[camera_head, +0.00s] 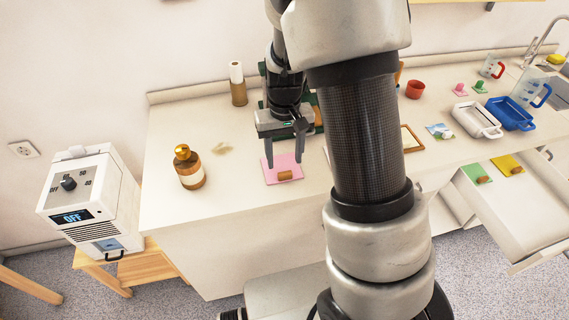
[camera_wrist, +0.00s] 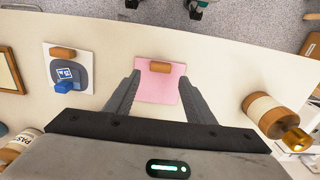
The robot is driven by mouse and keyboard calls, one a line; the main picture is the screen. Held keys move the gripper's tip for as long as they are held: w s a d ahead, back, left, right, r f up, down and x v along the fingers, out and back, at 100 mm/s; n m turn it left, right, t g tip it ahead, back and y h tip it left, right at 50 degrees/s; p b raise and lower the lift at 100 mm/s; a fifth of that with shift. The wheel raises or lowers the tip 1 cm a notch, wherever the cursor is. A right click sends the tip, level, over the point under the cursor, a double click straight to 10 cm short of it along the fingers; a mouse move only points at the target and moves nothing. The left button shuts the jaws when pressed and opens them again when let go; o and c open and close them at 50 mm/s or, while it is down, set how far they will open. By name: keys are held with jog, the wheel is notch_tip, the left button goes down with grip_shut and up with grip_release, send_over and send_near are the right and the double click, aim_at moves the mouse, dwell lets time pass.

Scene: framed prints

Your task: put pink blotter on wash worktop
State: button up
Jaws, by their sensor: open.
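The pink blotter (camera_head: 278,163) lies flat on the pale worktop, with a small wooden grip (camera_head: 285,175) on it near its front edge. My gripper (camera_head: 284,161) points down over the blotter with its fingers apart. In the wrist view the pink blotter (camera_wrist: 160,90) shows between the open fingers (camera_wrist: 160,82), with its wooden grip (camera_wrist: 160,66) beyond the fingertips. Nothing is held. The worktop by the sink (camera_head: 552,92) is at the far right; part of the long worktop is hidden behind my arm.
An amber bottle (camera_head: 190,168) stands left of the blotter. White (camera_head: 477,121) and blue (camera_head: 511,114) trays and jugs crowd the right. An open drawer (camera_head: 505,200) holds green and yellow blotters.

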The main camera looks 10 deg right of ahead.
jog(key=s+r+t, duration=0.1)
jog(key=s+r, duration=0.3)
jog(key=r, duration=0.6)
jog(key=s+r+t, duration=0.2)
jog(key=s+r, duration=0.2)
jog(key=r, duration=0.5)
jog(key=s+r+t, duration=0.2)
jog(key=s+r, duration=0.3)
jog(key=s, duration=0.5)
jog(key=shift+s+r+t+p, duration=0.15)
jog(key=shift+s+t+p, duration=0.05)
jog(key=shift+t+p, duration=0.1)
